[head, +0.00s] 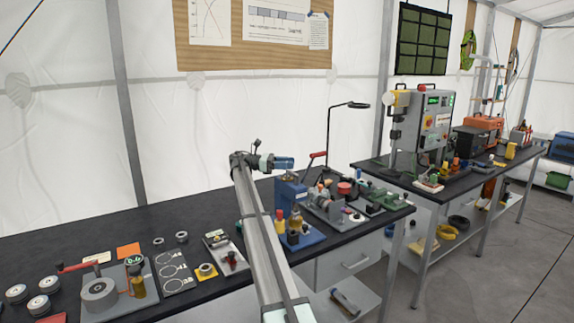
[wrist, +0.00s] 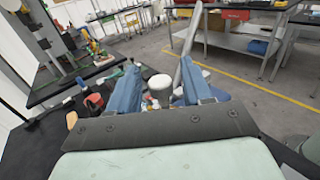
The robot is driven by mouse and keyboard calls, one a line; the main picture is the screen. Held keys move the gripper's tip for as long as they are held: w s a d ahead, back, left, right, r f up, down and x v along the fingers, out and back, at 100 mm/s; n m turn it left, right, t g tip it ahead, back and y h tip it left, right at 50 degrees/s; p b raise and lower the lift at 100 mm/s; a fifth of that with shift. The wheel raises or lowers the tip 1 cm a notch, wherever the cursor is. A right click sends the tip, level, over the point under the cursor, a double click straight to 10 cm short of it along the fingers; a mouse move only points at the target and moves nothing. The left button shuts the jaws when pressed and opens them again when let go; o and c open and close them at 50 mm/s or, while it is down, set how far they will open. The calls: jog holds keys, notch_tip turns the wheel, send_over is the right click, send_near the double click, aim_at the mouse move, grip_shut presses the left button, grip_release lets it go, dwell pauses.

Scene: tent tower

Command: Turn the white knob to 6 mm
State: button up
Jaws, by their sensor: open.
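My gripper (head: 291,162) is raised over the near bench, its blue fingers pointing right in the head view. In the wrist view my gripper (wrist: 159,70) is open, with a gap between its two blue fingers. A round white cap (wrist: 159,82), which looks like the white knob, shows in that gap. I cannot tell its height or whether the fingers touch it. No scale or millimetre marks can be read. In the head view I cannot pick out the white knob with certainty. A blue stand (head: 290,192) is below my gripper.
The black bench (head: 200,215) carries a grey winding device (head: 100,292) with a red handle, a grey geared device (head: 325,205) and small parts. A lamp (head: 358,105) on a thin post rises behind. A second bench (head: 470,180) with a control box (head: 432,120) stands right.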

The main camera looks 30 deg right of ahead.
jog(key=v, duration=0.7)
jog(key=shift+w+a, duration=0.15)
jog(key=shift+a, duration=0.05)
jog(key=s+a+n+t+h, duration=0.2)
jog(key=s+a+t, duration=0.15)
jog(key=a, duration=0.55)
jog(key=d+n+t, duration=0.1)
jog(key=d, duration=0.4)
jog(key=d+n+t, duration=0.1)
jog(key=d, duration=0.4)
jog(key=s+d+n+t+h, duration=0.1)
jog(key=d+t, duration=0.1)
jog(key=d, duration=0.3)
jog(key=shift+f, duration=0.2)
